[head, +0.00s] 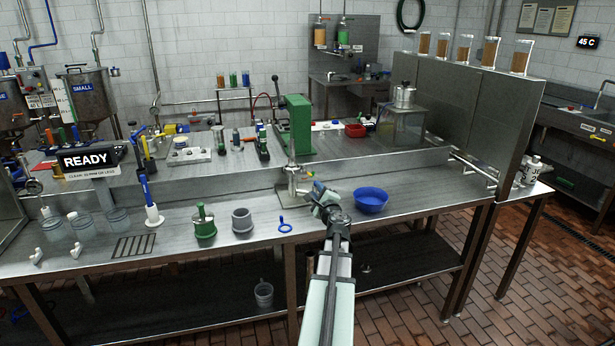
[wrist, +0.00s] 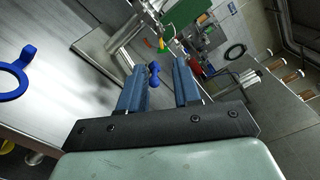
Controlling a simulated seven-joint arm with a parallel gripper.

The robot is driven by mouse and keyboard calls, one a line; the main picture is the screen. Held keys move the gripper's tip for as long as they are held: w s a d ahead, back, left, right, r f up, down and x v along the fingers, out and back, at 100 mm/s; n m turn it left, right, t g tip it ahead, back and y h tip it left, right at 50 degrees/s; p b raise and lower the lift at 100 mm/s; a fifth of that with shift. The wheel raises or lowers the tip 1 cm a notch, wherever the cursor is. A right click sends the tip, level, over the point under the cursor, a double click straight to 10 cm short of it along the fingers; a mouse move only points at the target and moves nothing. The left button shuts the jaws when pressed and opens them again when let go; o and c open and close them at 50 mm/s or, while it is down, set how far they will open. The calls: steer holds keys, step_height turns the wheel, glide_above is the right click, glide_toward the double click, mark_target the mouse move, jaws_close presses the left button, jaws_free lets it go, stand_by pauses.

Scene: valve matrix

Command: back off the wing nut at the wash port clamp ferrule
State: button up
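A metal pipe fitting (head: 292,178) stands on the bench below the green post, and I take it to be the wash port. It also shows in the wrist view (wrist: 124,33). A small blue part that looks like the wing nut (wrist: 154,76) shows between my finger lines in the wrist view, beyond the tips. My gripper (head: 318,190) is beside the fitting, on its right. In the wrist view my gripper (wrist: 160,64) is open, with a clear gap between the two blue fingers. No contact with the nut shows. The clamp ferrule is too small to make out clearly.
A blue bowl (head: 370,203) stands just right of my gripper. The bench right of the bowl is clear.

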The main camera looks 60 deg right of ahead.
mark_target(305, 171)
steer(key=x, duration=1.3)
steer(key=shift+c, duration=0.3)
jaws_close()
